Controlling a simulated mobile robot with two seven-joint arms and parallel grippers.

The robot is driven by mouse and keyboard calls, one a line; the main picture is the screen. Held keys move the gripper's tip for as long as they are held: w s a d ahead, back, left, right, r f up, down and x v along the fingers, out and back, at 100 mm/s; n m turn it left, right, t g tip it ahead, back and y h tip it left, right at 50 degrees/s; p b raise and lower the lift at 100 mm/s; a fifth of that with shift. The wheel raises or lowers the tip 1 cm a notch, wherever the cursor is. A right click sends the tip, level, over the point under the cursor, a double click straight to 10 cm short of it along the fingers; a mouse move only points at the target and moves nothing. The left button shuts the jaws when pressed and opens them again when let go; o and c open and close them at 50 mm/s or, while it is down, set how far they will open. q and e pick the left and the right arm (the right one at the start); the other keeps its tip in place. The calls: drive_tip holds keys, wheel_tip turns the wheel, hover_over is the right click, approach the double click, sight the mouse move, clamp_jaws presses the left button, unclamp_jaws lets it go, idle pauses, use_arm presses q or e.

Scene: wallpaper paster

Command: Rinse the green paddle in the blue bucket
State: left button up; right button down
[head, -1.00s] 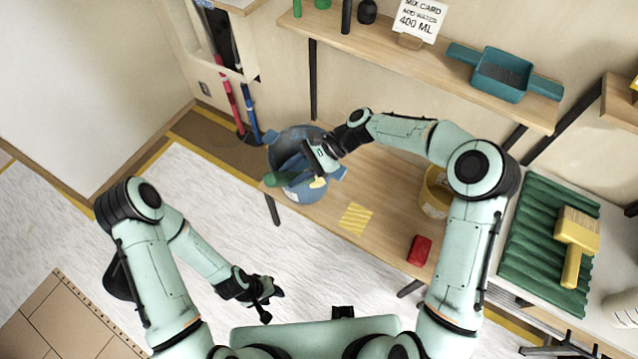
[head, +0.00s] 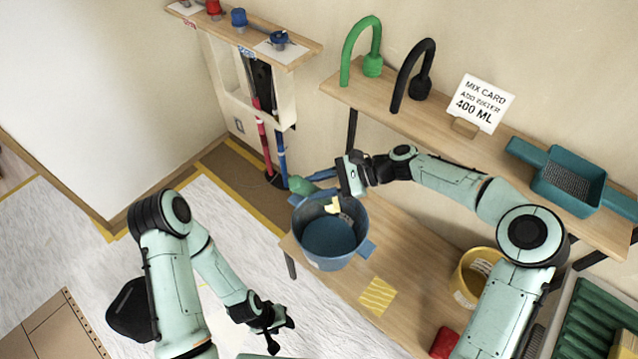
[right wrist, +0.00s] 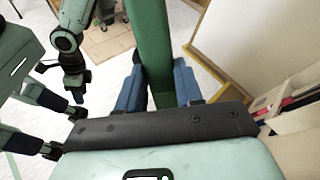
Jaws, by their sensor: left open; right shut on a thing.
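The blue bucket (head: 330,238) stands upright on the wooden bench. It has side handles, and I look down into its dark blue inside. My right gripper (head: 345,178) is above the bucket's far rim. It is shut on the green paddle (head: 306,184), whose end sticks out to the left over the far rim; the gripper hides the rest. In the right wrist view the paddle (right wrist: 150,45) is a long green strip between two blue fingers. My left gripper (head: 272,325) is open and empty, low in front of the bench, away from the bucket.
A yellow bucket (head: 476,275), a yellow striped patch (head: 378,296) and a red block (head: 445,342) are on the bench. The shelf (head: 440,120) behind carries green and black taps, a mix card (head: 482,102) and a teal tray (head: 572,182).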

drive_tip(key=shift+s+f, duration=0.15)
drive_tip(key=shift+f, duration=0.25)
use_arm(q)
drive_tip(key=s+f+b, duration=0.6)
drive_tip(key=f, duration=0.2)
drive_tip(key=shift+s+g, duration=0.25)
drive_tip(key=shift+g, duration=0.05)
use_arm(e)
wheel_tip(320, 180, down, 21)
drive_tip(key=shift+s, duration=0.15)
drive_tip(key=shift+f, duration=1.4)
drive_tip(key=shift+a, duration=0.1)
drive_tip(key=a, duration=0.2)
drive_tip(key=shift+a+r, duration=0.1)
drive_tip(key=shift+a, duration=0.3)
